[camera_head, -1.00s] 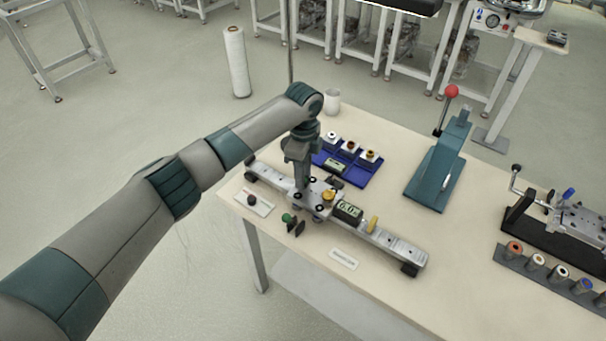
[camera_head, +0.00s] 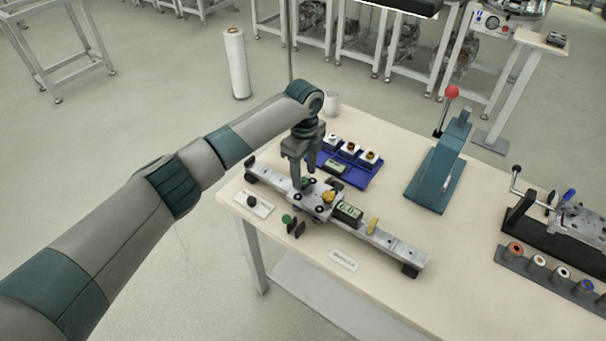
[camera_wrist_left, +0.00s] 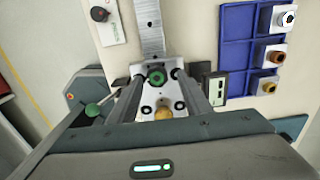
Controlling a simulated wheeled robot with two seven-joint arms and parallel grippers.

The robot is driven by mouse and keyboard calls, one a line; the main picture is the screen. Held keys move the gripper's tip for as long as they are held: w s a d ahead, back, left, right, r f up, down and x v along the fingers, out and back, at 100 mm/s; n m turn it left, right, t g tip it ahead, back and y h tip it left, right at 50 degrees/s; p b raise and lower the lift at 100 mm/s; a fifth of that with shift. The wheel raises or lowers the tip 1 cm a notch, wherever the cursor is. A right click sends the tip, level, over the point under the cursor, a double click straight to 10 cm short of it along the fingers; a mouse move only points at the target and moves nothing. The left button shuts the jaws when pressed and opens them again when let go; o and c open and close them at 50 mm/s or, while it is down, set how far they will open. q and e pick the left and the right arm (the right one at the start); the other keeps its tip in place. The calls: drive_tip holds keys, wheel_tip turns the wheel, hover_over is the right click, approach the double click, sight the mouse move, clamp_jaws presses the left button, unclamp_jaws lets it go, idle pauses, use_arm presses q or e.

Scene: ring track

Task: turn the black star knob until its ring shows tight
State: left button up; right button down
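The black star knob (camera_wrist_left: 156,77) is on the metal carriage in the left wrist view, with green showing around its dark centre. In the head view a bit of green (camera_head: 305,182) shows at the knob, between the fingers. My left gripper (camera_head: 303,178) is open above the knob and points down. In the wrist view its two fingers stand wide apart, one on each side of the knob, and hold nothing. My right gripper is in neither view.
A green-tipped lever (camera_head: 287,219) stands in front. A blue tray (camera_head: 362,179) is behind. A card with a dark knob (camera_head: 252,201) lies left.

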sight(304, 181)
use_arm(q)
drive_tip(key=shift+s+f, duration=0.15)
drive_tip(key=shift+f, duration=0.05)
drive_tip(key=shift+a, duration=0.1)
drive_tip(key=shift+r+b, duration=0.3)
drive_tip(key=shift+r, duration=0.35)
wheel_tip(304, 181, up, 16)
drive_tip(key=b, duration=0.4)
drive_tip(key=shift+r, duration=0.15)
drive_tip(key=shift+s, duration=0.1)
